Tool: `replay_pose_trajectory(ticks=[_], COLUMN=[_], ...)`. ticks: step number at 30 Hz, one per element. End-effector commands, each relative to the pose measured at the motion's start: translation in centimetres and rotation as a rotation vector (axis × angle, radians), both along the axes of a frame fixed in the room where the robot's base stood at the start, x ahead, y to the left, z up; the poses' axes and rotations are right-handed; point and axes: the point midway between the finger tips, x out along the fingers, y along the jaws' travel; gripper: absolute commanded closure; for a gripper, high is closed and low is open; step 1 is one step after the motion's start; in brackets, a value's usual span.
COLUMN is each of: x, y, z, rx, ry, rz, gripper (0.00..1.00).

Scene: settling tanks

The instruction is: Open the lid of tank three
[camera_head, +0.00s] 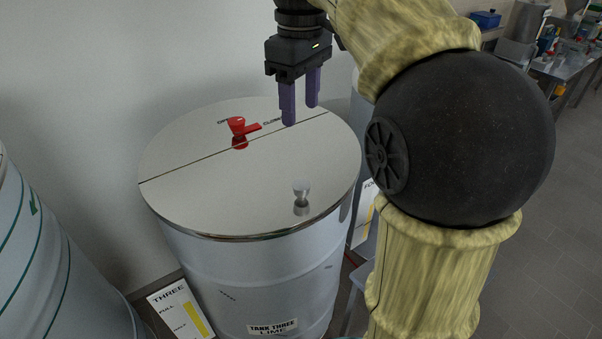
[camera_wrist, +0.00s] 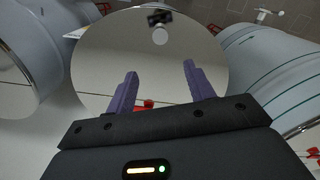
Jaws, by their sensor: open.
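Tank three (camera_head: 245,275) is a pale grey drum labelled "TANK THREE LIME" in the head view. Its round lid (camera_head: 200,190) lies flat and shut, with a dark seam across it. A red latch (camera_head: 238,129) stands on the lid beyond the seam, its arm pointing right towards the "CLOSE" lettering. A silver knob (camera_head: 302,190) stands on the near part of the lid. My gripper (camera_head: 300,112) is open and empty, pointing down above the lid's far right side, right of the latch. In the wrist view, the latch (camera_wrist: 145,104) shows partly between the fingers, and the knob (camera_wrist: 159,36) is farther off.
Another tank (camera_head: 35,270) stands at the left. A sign reading "THREE" (camera_head: 180,312) with level marks is at the foot of tank three. A wall is behind the tank. A bench with equipment (camera_head: 570,60) is at the far right, with clear floor before it.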

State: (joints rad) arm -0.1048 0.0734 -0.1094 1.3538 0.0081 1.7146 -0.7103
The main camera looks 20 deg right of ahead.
Motion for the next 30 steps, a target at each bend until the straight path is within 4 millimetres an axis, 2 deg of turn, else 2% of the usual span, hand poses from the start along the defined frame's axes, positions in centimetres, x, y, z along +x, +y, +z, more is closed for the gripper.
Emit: replay_pose_trajectory(ticks=[24, 30], x=[-0.1, -0.1], y=[0.0, 0.0], z=[-13.3, -15.4], rx=[0.0, 0.0], ry=[0.004, 0.003], rz=[-0.001, -0.001], gripper=[0.47, 0.47])
